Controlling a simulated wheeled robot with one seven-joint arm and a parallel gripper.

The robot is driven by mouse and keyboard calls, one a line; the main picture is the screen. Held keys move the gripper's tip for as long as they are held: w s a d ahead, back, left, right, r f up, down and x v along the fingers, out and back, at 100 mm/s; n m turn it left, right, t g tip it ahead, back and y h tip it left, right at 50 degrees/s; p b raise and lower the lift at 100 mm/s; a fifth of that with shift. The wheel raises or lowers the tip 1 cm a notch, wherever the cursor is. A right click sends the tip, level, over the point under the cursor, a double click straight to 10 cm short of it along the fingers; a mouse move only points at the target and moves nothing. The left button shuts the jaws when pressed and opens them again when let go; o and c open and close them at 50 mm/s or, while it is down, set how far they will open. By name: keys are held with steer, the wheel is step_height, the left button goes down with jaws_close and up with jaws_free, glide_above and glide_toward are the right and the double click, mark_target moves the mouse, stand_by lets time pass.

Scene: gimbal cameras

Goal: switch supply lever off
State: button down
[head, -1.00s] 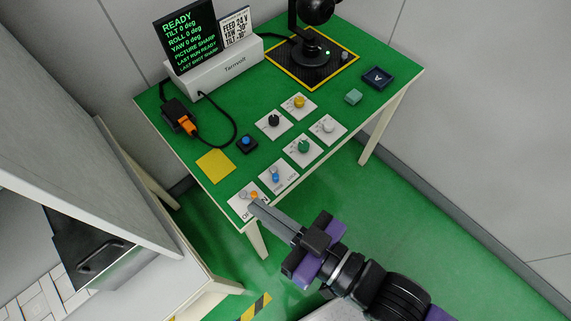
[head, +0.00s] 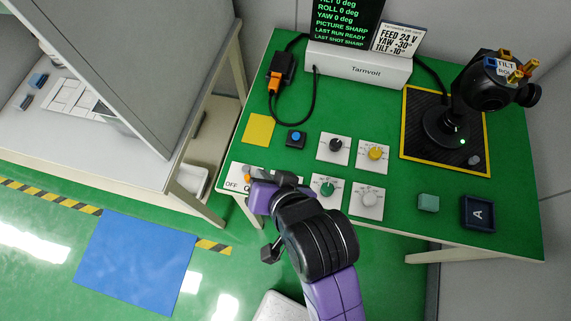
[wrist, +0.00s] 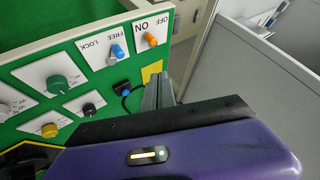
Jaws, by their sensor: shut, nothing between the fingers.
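The supply lever (wrist: 151,40) has an orange handle on a white plate marked ON and OFF, at the top of the wrist view. I cannot tell clearly which mark the lever leans to. My gripper (wrist: 159,80) is shut and empty. In the wrist view its grey fingers appear below the lever plate, apart from the orange handle. In the head view the fingers are close to the plate and partly hidden.
A blue lever (wrist: 117,52) on a FREE/LOCK plate is beside the supply lever. Knob plates, a blue button (head: 296,138) and a yellow note (head: 258,129) lie near. The gimbal camera (head: 490,85) stands at the back right. A grey panel (wrist: 260,70) stands right in the wrist view.

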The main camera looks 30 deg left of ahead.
steer(key=shift+s+d+f+m+g+h, duration=0.3)
steer(key=shift+s+d+f+g+h, duration=0.3)
steer(key=shift+s+d+f, duration=0.5)
steer(key=shift+w+f, duration=0.15)
steer(key=x, duration=1)
